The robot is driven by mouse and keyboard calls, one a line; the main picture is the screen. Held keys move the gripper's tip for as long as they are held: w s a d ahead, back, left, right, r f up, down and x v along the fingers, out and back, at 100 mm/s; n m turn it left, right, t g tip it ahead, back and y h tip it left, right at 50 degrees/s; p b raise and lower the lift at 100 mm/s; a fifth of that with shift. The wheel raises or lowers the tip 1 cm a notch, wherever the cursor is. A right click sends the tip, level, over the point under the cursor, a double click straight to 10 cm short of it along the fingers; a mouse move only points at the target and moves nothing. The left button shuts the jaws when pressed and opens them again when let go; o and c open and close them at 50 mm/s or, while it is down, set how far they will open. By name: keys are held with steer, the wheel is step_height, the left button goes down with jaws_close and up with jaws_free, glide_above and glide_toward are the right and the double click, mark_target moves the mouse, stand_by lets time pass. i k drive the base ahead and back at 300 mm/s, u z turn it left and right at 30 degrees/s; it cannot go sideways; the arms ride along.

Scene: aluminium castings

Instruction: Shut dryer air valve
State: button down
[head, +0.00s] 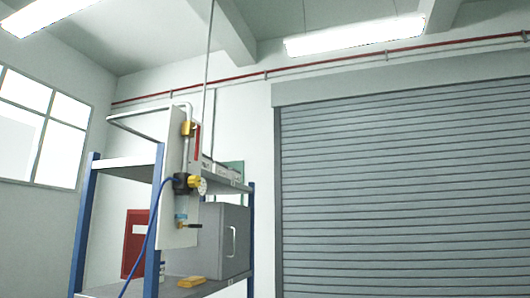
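A brass valve (187,129) sits on a grey vertical pipe (187,112) in front of a pale panel. The panel (168,215) is fixed at the near side of a blue-legged rack. The valve's red lever (197,140) stands about vertical, along the pipe. Below it are a black regulator with a yellow knob (195,182) and a round gauge (202,187). Lower still is a bluish bowl (181,217) with a small brass fitting and dark handle (190,226). My gripper is not in view.
A blue hose (149,237) hangs down from the regulator. A grey roller shutter (400,190) fills the right side.

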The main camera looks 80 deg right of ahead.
mark_target(198, 128)
steer(key=z, duration=1.7)
